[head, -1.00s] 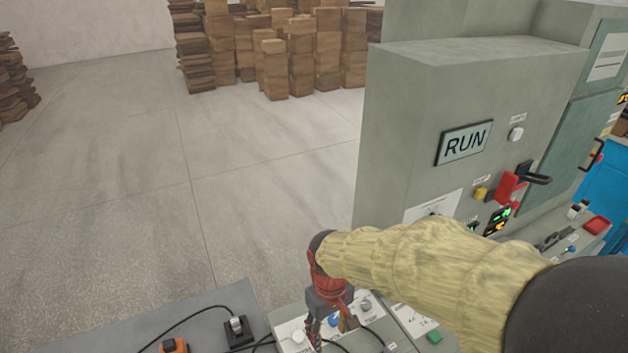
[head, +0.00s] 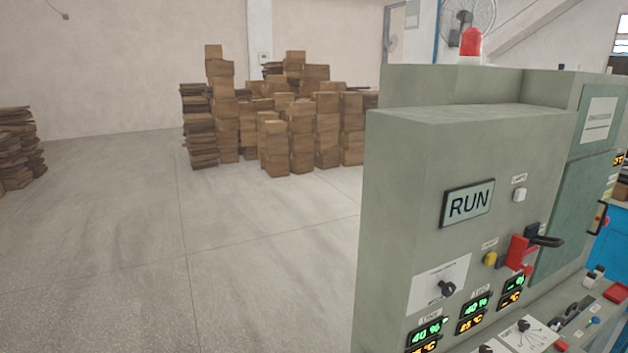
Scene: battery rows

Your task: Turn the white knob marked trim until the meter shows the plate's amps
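My gripper and arm are out of view. I cannot make out a white knob marked trim, a meter showing amps or a rating plate. A grey-green machine cabinet (head: 400,215) fills the right side. A white knob or button (head: 519,195) sits high on its front under a small label that is too small to read surely. A black knob on a white dial plate (head: 437,285) is lower left. Digital displays (head: 426,332) show green and amber figures with % and °C marks, not amps.
A RUN sign (head: 468,203), a red switch with a black handle (head: 522,250) and a yellow button (head: 490,258) are on the cabinet. A dial plate (head: 525,338) lies on the sloping panel below. Stacked boxes (head: 300,135) stand behind. The floor (head: 120,260) at left is clear.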

